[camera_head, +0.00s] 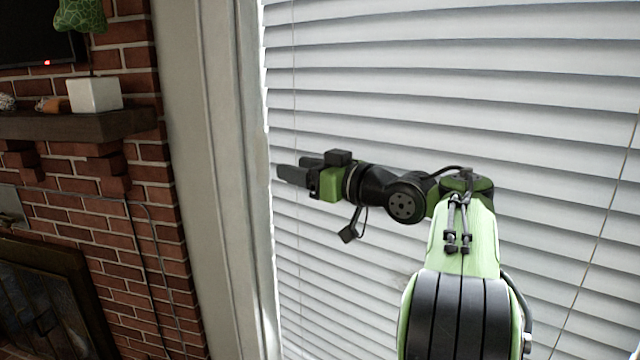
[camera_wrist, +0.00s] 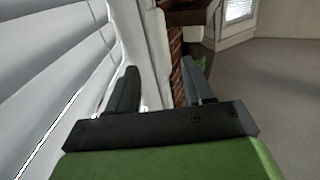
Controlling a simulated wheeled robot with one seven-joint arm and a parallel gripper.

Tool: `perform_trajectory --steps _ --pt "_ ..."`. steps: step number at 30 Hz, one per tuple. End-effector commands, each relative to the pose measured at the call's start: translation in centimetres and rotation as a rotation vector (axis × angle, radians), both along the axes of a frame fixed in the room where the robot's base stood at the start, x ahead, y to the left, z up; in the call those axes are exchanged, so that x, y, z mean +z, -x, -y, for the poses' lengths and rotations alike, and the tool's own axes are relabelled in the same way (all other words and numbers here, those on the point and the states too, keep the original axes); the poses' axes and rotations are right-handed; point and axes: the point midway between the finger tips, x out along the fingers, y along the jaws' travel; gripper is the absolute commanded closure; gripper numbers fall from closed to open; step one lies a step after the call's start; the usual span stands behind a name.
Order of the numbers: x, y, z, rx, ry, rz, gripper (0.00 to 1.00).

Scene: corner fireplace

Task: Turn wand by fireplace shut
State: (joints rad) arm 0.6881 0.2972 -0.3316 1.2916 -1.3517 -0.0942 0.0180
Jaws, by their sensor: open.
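White window blinds (camera_head: 450,90) hang to the right of the fireplace, their slats tilted with narrow shadow lines between them. A thin vertical line (camera_head: 295,60) runs down the blinds near their left edge; I cannot tell whether it is the wand or a cord. My gripper (camera_head: 288,168) is open in front of the blinds' left edge, its fingers pointing left toward the window frame. In the wrist view my gripper (camera_wrist: 160,68) has its two fingers apart, with no wand clearly visible between them. The blinds (camera_wrist: 50,60) fill the left of that view.
A pale window frame (camera_head: 205,180) stands between the blinds and the brick fireplace wall (camera_head: 145,240). A dark mantel (camera_head: 75,124) with a white planter (camera_head: 95,94) juts out at left. A thin cord (camera_head: 608,215) hangs at right. Open floor (camera_wrist: 270,90) lies beyond my gripper.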

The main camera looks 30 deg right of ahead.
Motion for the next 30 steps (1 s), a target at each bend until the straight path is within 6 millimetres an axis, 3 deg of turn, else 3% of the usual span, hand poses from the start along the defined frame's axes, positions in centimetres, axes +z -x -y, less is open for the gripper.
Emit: perform_trajectory --steps 3,9,27,30 --pt "-0.2 3.3 1.3 -0.006 0.000 0.000 0.49" --pt "0.0 4.8 1.8 -0.002 -0.002 0.000 0.49" --pt "0.1 5.1 1.8 0.002 0.000 0.000 0.49" --pt "0.0 4.8 0.8 -0.002 0.005 -0.019 0.49"
